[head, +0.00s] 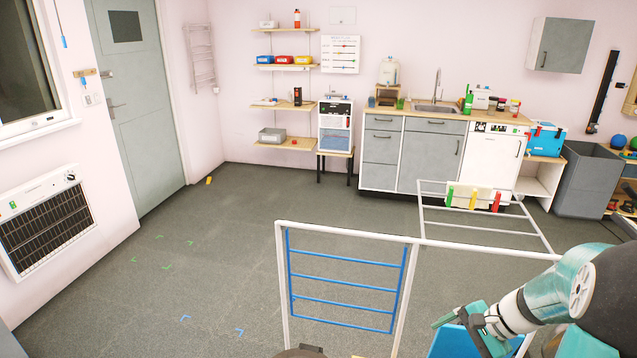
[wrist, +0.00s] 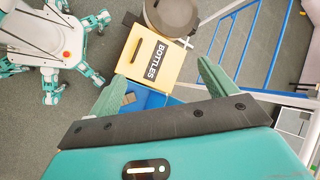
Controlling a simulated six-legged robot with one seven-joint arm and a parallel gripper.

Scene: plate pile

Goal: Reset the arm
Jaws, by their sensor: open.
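My arm comes in at the lower right of the head view, teal, white and black. My gripper (head: 462,334) hangs at its end above a blue surface (head: 453,343). In the wrist view my gripper (wrist: 158,80) has its two green fingers spread wide, with nothing between them. Beyond the fingertips is a tan box (wrist: 143,80) labelled BOTTLES. A blue container (wrist: 152,98) lies partly hidden behind the fingers and the gripper body. No plates can be made out.
A white frame with blue rails (head: 343,310) stands left of my arm. Another white rack (head: 478,235) is behind it. A counter (head: 440,115) lines the back wall. A dark round container (wrist: 172,15) adjoins the box. Open floor (head: 225,260) spreads to the left.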

